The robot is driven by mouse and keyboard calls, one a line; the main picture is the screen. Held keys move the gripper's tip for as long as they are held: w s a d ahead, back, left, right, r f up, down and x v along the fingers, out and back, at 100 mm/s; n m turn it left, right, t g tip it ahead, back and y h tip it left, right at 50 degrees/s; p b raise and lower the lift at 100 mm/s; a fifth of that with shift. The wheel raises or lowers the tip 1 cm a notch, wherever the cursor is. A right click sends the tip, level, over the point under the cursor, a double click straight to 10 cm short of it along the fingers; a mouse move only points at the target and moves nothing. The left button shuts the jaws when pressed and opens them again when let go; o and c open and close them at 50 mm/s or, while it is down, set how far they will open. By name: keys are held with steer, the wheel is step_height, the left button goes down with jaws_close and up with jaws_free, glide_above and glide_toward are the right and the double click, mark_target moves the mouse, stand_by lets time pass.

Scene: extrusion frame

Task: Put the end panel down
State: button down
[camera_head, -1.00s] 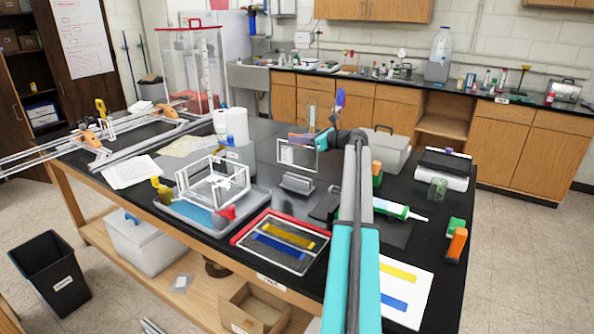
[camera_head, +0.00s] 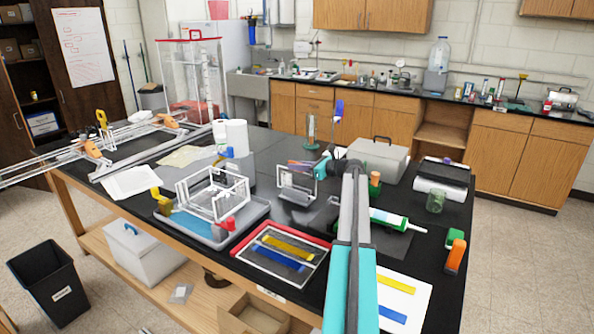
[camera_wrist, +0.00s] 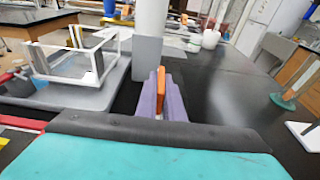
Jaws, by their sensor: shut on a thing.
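The end panel (camera_head: 299,178), a clear sheet with a white rim, stands upright at the grey slotted stand (camera_head: 295,194) on the black bench. Its lower edge is at the stand; I cannot tell if it sits in the slot. My gripper (camera_head: 308,167) is shut on the panel near its upper part. In the wrist view the purple and orange fingers (camera_wrist: 163,95) show, but what they grip is hidden. The white-edged open frame (camera_head: 213,193) sits on a grey tray (camera_head: 258,211) to the left; it also shows in the wrist view (camera_wrist: 80,55).
A red-rimmed tray (camera_head: 243,246) with yellow and blue strips lies in front. A grey lidded box (camera_head: 378,160) and a green-white tube (camera_head: 390,219) are to the right. White rolls (camera_head: 237,138) stand behind the frame. A green-based cylinder (camera_head: 311,130) stands behind the gripper.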

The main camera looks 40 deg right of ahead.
steer(key=shift+f, duration=1.15)
steer(key=c, duration=1.9)
jaws_free()
steer(key=b+v, duration=0.2)
steer(key=v, duration=1)
steer(key=shift+r, duration=0.25)
